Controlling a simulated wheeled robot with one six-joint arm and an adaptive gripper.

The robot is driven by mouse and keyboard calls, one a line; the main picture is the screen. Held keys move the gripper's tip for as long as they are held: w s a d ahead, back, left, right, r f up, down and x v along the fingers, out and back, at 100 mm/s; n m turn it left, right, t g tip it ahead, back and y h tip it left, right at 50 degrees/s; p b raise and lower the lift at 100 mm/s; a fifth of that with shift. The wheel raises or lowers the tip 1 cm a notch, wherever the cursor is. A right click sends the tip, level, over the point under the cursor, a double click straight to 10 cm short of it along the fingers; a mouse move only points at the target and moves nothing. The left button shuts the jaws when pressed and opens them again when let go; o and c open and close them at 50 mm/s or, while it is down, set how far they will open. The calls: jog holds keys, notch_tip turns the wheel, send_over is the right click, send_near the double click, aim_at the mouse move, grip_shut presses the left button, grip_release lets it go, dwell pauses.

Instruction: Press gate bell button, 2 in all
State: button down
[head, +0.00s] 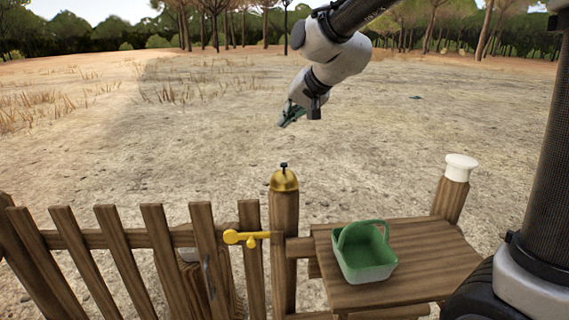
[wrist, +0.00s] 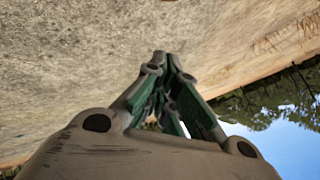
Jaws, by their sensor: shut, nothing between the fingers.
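The gate bell (head: 284,180) is a brass dome on top of a wooden gate post (head: 284,240). Its small dark button (head: 284,165) stands up from the top of the dome. My gripper (head: 283,124) is shut and empty, in the air above the bell and apart from it. In the wrist view my gripper (wrist: 160,58) shows its green-sided fingers brought together at the tips. The bell cannot be made out in the wrist view.
A yellow latch (head: 245,238) sits on the picket gate (head: 125,245) left of the post. Right of it, a wooden shelf (head: 430,258) bears a green and white basket (head: 368,270). A white-capped post (head: 460,168) stands behind the shelf. Open sandy ground lies beyond.

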jog(key=shift+f, duration=0.1)
send_over(284, 168)
jog(key=w, duration=0.1)
jog(key=shift+d+f, duration=0.2)
jog(key=shift+f, duration=2)
jog(key=shift+d+f, duration=0.2)
jog(key=shift+f, duration=1.95)
jog(key=shift+f, duration=0.4)
jog(key=shift+f, duration=0.55)
jog(key=shift+r, duration=1)
